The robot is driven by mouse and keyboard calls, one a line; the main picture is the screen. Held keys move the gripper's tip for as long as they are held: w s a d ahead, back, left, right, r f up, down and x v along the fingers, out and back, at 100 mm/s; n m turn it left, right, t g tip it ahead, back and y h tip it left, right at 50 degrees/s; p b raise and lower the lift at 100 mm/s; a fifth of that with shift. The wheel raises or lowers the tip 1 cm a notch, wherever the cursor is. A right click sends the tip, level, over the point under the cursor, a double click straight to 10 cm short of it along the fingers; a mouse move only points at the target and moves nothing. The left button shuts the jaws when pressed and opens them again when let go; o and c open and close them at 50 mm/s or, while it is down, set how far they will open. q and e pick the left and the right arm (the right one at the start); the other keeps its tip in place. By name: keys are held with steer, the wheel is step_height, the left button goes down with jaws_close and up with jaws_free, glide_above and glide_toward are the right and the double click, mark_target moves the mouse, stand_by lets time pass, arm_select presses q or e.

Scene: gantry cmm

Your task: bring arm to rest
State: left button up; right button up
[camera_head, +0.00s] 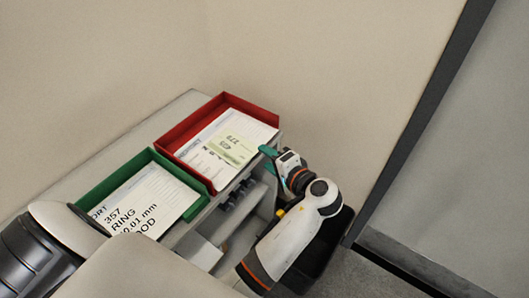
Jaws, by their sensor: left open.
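My left arm comes in from the lower left and its white and orange forearm reaches up at the right of the desk. My left gripper (270,164), with teal fingers, is at the desk's right end, just right of the red tray (182,131). It is open and I see nothing between its fingers. The red tray holds printed sheets and a pale green slip (231,150). A green tray (118,176) beside it holds a printed sheet (150,203). My right gripper is not in view.
The trays stand on a grey desk or cabinet top (97,144) against a beige wall. Below its front edge are a shelf and small dark items (229,203). A dark bin-like shape (325,243) is behind my forearm. Grey floor shows at lower right.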

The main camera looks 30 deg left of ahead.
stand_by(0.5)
arm_select(q)
step_height(320, 180, down, 17)
steer(key=d+m+t+h, duration=0.1)
steer(key=d+m+h, duration=0.1)
steer(key=m+h, duration=0.2)
steer(key=s+d+f+m+g+h, duration=0.15)
steer(key=s+f, duration=0.25)
steer(key=f, duration=0.4)
steer(key=s+d+f+g+h, duration=0.1)
steer(key=s+f+h, duration=0.3)
steer(key=f, duration=0.5)
steer(key=s+a+f+n+g+h, duration=0.1)
steer(key=s+f, duration=0.4)
steer(key=s, duration=0.5)
steer(key=s+a+f+n+g+h, duration=0.1)
steer(key=s+f+n, duration=0.2)
steer(key=s+f, duration=0.3)
steer(key=s+a+f+n+g+h, duration=0.1)
steer(key=s+f, duration=0.5)
steer(key=s, duration=1)
steer(key=shift+s+f+n+h, duration=0.2)
steer(key=shift+n+h, duration=0.25)
steer(key=shift+n, duration=0.3)
steer(key=shift+a, duration=0.1)
steer(key=shift+c, duration=0.2)
